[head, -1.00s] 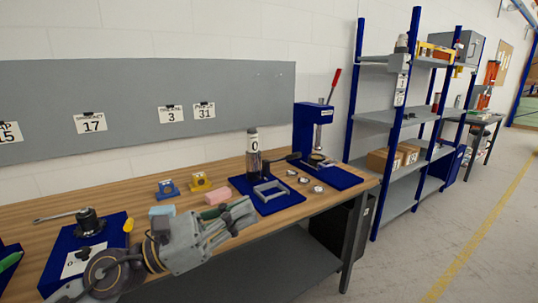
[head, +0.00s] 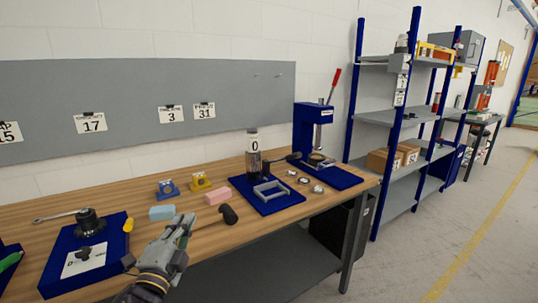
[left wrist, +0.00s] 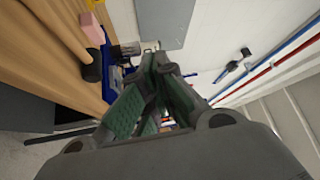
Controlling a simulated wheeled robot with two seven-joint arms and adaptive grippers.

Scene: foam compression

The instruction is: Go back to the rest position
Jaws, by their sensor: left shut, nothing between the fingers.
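My left gripper (head: 182,228) is at the front edge of the wooden workbench (head: 235,227), shut and empty, with its fingers pointing away from me. In the left wrist view the shut fingers (left wrist: 150,100) fill the middle, with nothing between them. A pink foam block (head: 217,198) and a light blue foam block (head: 162,212) lie on the bench just beyond the gripper. A black-headed mallet (head: 228,214) lies next to the gripper, its handle partly hidden behind the fingers. My right gripper is not in view.
A blue press with a red lever (head: 309,133) stands at the bench's right end. A bottle marked 0 (head: 254,155) and a metal frame (head: 270,190) stand on a blue plate. A black fixture on a blue board (head: 90,222) is at left. Shelves (head: 380,118) stand right.

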